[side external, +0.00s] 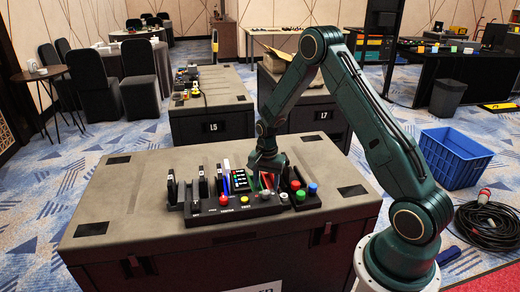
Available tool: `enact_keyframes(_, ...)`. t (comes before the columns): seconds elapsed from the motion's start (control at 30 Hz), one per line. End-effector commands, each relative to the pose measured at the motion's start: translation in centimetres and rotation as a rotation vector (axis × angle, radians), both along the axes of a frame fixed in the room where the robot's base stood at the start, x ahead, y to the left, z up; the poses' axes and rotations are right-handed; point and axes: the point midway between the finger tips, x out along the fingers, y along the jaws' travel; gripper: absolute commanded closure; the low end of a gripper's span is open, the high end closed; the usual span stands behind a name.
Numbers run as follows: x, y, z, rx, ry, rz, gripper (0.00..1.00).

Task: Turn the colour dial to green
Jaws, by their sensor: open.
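A dark control console (235,212) sits on a large grey case (130,205). It carries a small lit panel (241,181) with coloured marks, a red button (224,200) and a yellow button (244,199). My gripper (266,180) points down over the right part of the console, just right of the lit panel. It is open. I cannot make out the colour dial or its setting; the gripper may hide it. Whether the fingers touch anything is unclear.
The case top left of the console is clear. More cases, including one marked L5 (211,126), stand behind. A blue crate (453,158) and coiled black cable (490,225) lie on the floor at right.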

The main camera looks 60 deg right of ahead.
Motion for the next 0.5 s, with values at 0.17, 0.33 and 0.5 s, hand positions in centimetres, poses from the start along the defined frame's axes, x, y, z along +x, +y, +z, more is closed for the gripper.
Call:
enact_keyframes(0.17,0.0,0.0,-2.1,0.000,0.001,0.000,0.50)
enact_keyframes(0.33,0.0,0.0,-3.2,0.000,0.000,0.000,0.50)
enact_keyframes(0.5,0.0,0.0,-3.6,-0.001,-0.001,0.000,0.50)
